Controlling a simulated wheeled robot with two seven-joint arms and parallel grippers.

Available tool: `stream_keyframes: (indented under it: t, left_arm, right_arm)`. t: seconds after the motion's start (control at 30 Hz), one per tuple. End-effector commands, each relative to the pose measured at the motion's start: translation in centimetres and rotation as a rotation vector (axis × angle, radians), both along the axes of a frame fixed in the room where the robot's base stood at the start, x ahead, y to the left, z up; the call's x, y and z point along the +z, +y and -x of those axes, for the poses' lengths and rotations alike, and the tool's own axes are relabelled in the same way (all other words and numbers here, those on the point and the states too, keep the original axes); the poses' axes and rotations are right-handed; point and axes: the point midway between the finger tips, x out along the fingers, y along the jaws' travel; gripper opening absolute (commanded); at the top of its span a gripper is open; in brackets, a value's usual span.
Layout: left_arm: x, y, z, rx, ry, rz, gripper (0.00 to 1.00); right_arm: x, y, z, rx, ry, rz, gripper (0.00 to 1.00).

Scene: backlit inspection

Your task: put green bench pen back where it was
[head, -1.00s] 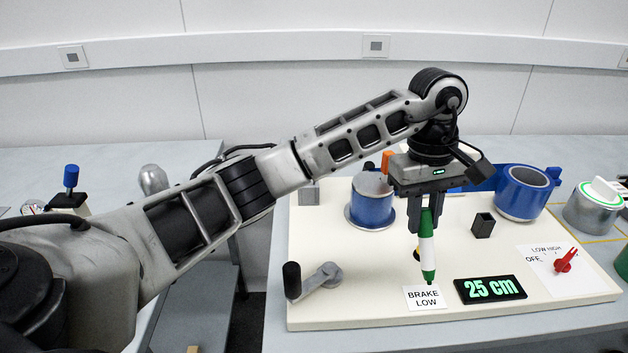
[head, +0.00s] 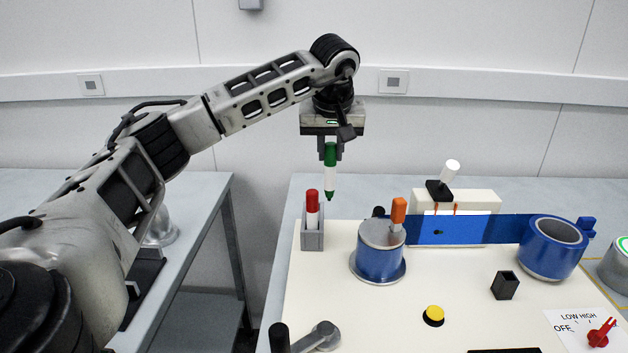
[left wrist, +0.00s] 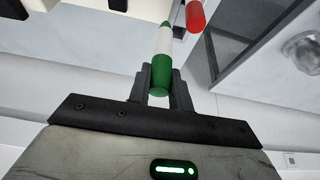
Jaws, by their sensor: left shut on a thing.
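The green bench pen (head: 330,178), green at both ends with a white middle, hangs upright, tip down, from my left gripper (head: 330,152). The gripper is shut on its upper end. In the left wrist view the pen (left wrist: 163,62) stands between the fingers (left wrist: 160,84). The pen is in the air above the back left part of the cream board (head: 330,300). A grey holder (head: 312,241) with a red pen (head: 312,205) in it stands just below and left of the green pen's tip. My right gripper is not in view.
A blue spool (head: 381,253) with an orange-handled thing (head: 398,214) stands right of the holder. A blue band (head: 465,229) runs to another blue roll (head: 552,250).

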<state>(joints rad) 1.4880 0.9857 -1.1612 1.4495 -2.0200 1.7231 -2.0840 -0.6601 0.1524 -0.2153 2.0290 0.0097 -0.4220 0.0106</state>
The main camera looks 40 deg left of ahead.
Motion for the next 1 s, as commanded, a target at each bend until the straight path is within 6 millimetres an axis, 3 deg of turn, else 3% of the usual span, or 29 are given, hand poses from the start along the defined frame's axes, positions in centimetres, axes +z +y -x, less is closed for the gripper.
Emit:
stream_keyframes:
  t: [0.03,0.2,0.53,0.7,0.97,1.0]
  left_arm:
    - [-0.7,1.2,-0.1,0.006,0.004,0.0,0.04]
    - [-3.8,3.5,-0.5,0.002,0.003,-0.001,0.04]
    - [-6.6,5.6,-0.8,0.002,0.002,-0.001,0.04]
    - [-8.8,5.4,-0.8,-0.001,0.002,-0.001,0.04]
    - [-9.3,5.4,-0.8,0.0,0.0,0.0,0.04]
    - [-9.3,5.4,-0.8,0.0,0.001,0.001,0.31]
  right_arm:
    - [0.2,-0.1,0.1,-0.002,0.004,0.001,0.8]
    - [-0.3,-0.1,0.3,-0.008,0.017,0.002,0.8]
    - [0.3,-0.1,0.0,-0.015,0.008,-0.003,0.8]
    - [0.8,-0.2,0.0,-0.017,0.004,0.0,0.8]
    - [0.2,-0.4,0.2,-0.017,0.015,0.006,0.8]
    - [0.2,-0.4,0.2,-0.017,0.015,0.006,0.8]
